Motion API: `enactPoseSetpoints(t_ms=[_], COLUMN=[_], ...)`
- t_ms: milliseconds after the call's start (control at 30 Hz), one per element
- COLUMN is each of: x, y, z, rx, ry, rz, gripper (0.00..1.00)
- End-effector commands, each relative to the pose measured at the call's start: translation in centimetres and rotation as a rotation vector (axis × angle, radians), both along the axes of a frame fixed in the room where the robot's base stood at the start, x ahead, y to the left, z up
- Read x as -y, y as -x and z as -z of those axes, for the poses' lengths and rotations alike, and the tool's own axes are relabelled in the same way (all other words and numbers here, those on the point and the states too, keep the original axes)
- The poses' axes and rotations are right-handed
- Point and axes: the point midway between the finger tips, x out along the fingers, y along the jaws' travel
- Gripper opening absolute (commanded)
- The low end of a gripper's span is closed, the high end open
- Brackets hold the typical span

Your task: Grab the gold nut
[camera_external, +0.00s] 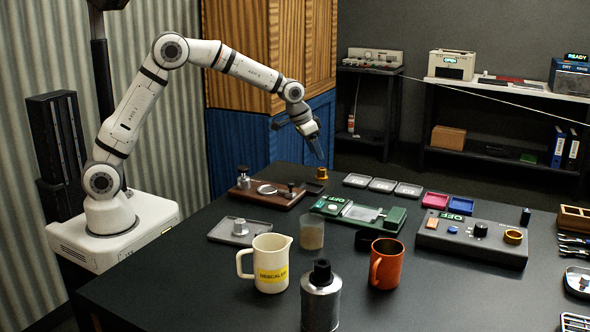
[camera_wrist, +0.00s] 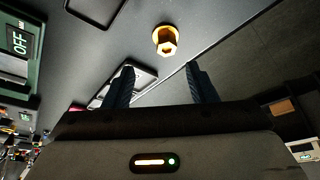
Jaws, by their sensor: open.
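The gold nut (camera_wrist: 165,40) is a hexagonal piece on a wider round base, seen in the wrist view just beyond my fingertips. In the external view the gold nut (camera_external: 322,173) stands on the dark table near its far edge. My gripper (camera_external: 318,152) points down above and close to the nut. In the wrist view my gripper (camera_wrist: 160,68) has its two dark fingers spread apart with nothing between them. The nut lies ahead of the gap, not between the fingers.
A brown wooden tray (camera_external: 262,203) with metal parts is left of the nut. Small grey trays (camera_external: 382,185) lie to its right, and a green device (camera_external: 330,206) nearer the camera. The table edge is close behind the nut. Mugs and a metal canister (camera_external: 320,300) stand at the front.

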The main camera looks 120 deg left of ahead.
Motion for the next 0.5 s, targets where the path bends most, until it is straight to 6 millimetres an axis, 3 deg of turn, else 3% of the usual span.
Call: enactPoseSetpoints(t_ms=[500], x=[-2.3], y=[-0.8], z=[5.9], rx=[-0.003], ry=[0.003], rz=[-0.003], gripper=[0.51])
